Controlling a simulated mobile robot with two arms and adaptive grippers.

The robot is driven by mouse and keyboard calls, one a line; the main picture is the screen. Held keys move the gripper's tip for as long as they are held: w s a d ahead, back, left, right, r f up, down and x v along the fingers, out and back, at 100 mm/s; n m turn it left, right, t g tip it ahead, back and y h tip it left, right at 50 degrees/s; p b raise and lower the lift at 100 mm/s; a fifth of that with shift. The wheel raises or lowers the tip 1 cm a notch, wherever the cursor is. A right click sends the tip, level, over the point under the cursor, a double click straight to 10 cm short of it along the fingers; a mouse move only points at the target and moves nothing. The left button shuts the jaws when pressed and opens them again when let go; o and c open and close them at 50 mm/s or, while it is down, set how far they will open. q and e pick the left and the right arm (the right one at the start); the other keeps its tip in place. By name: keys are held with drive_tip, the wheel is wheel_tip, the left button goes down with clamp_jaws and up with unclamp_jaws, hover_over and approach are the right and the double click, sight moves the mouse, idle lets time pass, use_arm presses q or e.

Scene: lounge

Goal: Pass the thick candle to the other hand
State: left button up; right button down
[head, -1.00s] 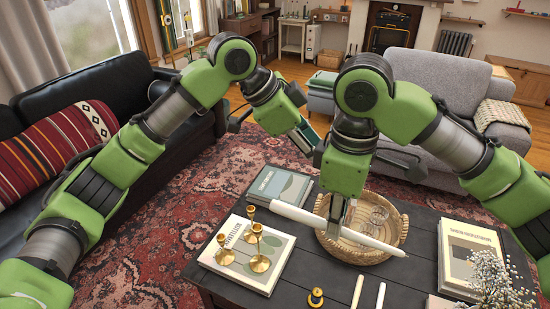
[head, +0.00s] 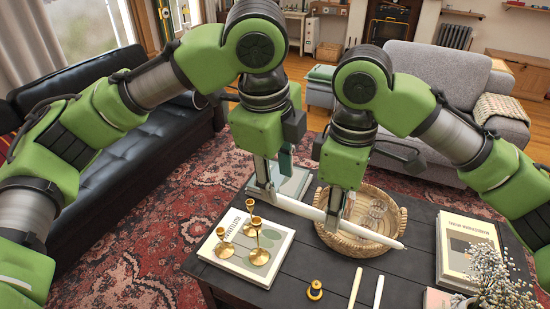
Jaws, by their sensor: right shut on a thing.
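The thick candle (head: 308,210) is a long white taper, held nearly level above the coffee table and slanting down to the right. My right gripper (head: 335,222) is shut on it right of its middle, over the wicker basket. The candle's pointed tip is at the right. My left gripper (head: 275,178) points down at the candle's left end. Its fingers look apart, and one overlaps the candle in the picture; I cannot tell whether they touch it.
The basket (head: 394,236) holds clear glasses. Gold candlesticks (head: 257,254) stand on a book (head: 225,262) at the left. Two thinner candles (head: 356,287) and a small gold holder (head: 315,291) lie at the front. Books (head: 468,240) and dried flowers (head: 492,275) are at the right.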

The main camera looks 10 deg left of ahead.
sight(280, 197)
use_arm(q)
drive_tip(key=x, duration=0.6)
drive_tip(key=shift+r, duration=0.1)
drive_tip(key=shift+c, duration=0.3)
clamp_jaws()
use_arm(e)
drive_tip(key=c, duration=1.9)
unclamp_jaws()
